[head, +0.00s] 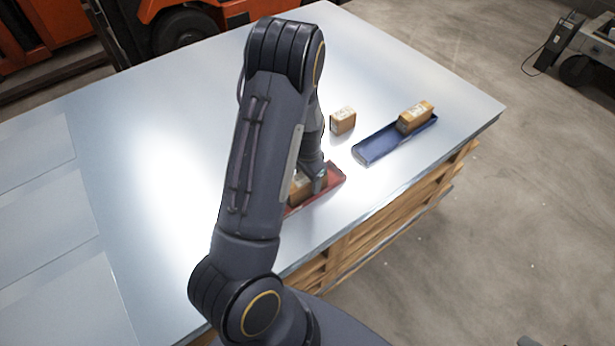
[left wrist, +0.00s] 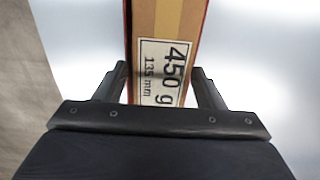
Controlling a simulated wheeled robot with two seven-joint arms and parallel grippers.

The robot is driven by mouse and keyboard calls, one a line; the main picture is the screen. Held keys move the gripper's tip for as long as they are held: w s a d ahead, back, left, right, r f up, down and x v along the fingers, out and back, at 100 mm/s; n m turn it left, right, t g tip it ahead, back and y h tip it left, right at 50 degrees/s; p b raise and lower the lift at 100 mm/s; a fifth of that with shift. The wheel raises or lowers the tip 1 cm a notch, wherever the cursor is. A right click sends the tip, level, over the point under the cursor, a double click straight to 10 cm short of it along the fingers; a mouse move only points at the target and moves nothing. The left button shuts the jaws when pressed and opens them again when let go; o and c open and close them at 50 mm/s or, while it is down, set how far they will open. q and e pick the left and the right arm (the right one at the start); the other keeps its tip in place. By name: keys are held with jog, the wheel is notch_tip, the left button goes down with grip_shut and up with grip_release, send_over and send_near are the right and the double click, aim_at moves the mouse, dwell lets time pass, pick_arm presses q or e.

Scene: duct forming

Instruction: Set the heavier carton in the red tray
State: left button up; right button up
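The red tray (head: 334,177) lies near the table's edge, partly hidden behind my left arm. A brown carton (head: 300,190) is in or just above it. In the left wrist view this carton (left wrist: 145,20) carries a label reading 450 g, 135 mm, with thin red edges beside it. My left gripper (left wrist: 160,72) has a finger on each side of the carton; whether they press on it is unclear. In the head view the left gripper (head: 318,184) is down at the red tray. Another carton (head: 343,120) stands on the table beyond. My right gripper is not in view.
A blue tray (head: 375,147) lies to the right with a brown carton (head: 414,117) at its far end. The metal table (head: 400,60) is clear at the back and left. Its right edge sits over wooden pallets (head: 400,212). An orange vehicle (head: 50,30) stands behind.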

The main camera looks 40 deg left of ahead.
pick_arm(q)
jog(key=shift+o, duration=0.5)
notch_tip(320, 180, up, 8)
jog(key=shift+f, duration=0.1)
jog(key=s+d+r+n+t+h, duration=0.2)
jog(key=s+d+r, duration=0.2)
jog(key=r, duration=0.2)
jog(key=s+d+r+n+t+h, duration=0.1)
jog(key=s+d+r, duration=0.3)
jog(key=r, duration=0.3)
jog(key=s+d+r+n+t, duration=0.1)
jog(key=s+d+r, duration=0.1)
jog(key=s, duration=0.4)
jog(key=s+d+r+n+t, duration=0.1)
jog(key=s+d+r, duration=0.1)
jog(key=s+d, duration=0.2)
jog(key=shift+s+d+t+h, duration=0.3)
jog(key=shift+s+t+h, duration=0.1)
jog(key=shift+s, duration=0.5)
